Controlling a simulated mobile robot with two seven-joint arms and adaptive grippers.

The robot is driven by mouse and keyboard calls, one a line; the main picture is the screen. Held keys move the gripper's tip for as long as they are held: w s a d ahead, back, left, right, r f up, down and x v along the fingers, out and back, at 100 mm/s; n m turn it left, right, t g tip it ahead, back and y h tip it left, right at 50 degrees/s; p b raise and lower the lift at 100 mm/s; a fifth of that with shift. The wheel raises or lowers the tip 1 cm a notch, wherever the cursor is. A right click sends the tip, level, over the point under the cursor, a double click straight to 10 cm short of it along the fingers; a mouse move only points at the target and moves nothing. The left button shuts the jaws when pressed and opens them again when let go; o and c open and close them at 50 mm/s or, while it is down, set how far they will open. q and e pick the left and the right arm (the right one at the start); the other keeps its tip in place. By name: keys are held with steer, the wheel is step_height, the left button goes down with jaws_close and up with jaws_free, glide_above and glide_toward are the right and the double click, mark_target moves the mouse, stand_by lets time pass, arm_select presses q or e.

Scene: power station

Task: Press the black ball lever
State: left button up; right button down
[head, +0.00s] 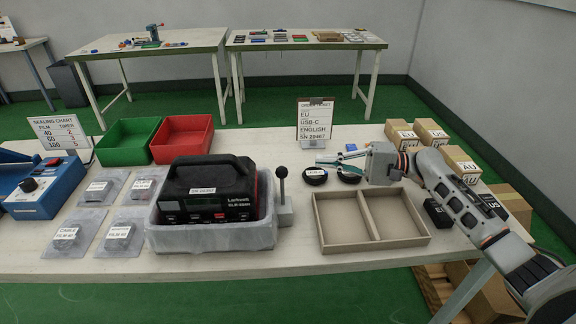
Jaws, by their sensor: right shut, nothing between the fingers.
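The black ball lever (282,174) stands upright on the table, with its ball on top of a thin rod and a pale grey base at the right side of the grey tray. My right gripper (324,160) reaches in from the right with its fingers pointing left. It is shut and empty, to the right of the lever and apart from it in the picture. My left gripper is not in view.
The grey tray (210,240) holds a black Larkvolt power station (208,190). An empty two-compartment box (372,240) lies right of the lever. A sign (314,118) stands behind. Green (124,143) and red (184,138) bins are at the left; small cartons (432,131) at the right.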

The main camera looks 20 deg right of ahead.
mark_target(282, 186)
steer(key=x, duration=1)
arm_select(q)
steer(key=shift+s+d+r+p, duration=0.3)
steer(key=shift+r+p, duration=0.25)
steer(key=shift+p, duration=0.6)
arm_select(e)
steer(key=s, duration=0.4)
steer(key=shift+a+r, duration=0.25)
steer(key=shift+a, duration=0.05)
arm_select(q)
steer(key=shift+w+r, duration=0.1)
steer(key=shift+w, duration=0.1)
arm_select(e)
steer(key=shift+a, duration=0.1)
